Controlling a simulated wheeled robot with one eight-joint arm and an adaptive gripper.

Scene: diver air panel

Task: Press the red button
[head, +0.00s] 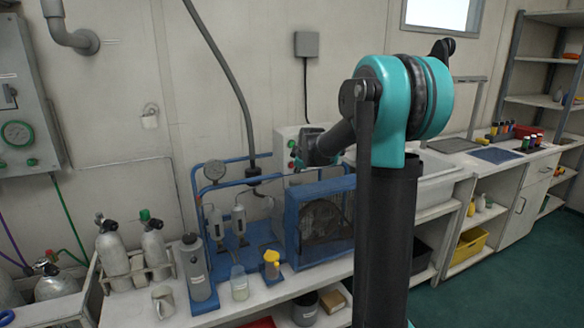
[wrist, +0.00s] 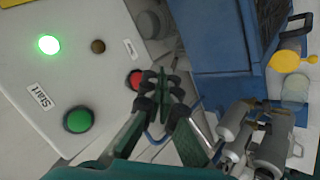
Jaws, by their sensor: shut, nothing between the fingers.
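The red button (wrist: 135,79) is on the pale control box (wrist: 50,95) in the wrist view, near the box's right edge. Its right side is partly covered by my finger. My gripper (wrist: 163,84) is shut and empty, with its fingertips just right of the button in the picture. I cannot tell whether they touch it. In the head view my gripper (head: 297,161) is in front of the control box (head: 284,134), and the red button cannot be made out clearly there.
A large green button (wrist: 78,120) beside a "Start" label, a lit green lamp (wrist: 48,44) and a dark brown lamp (wrist: 98,46) share the box. The blue compressor guard (head: 322,222), a grey cylinder (head: 196,267) and small bottles stand close by on the bench.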

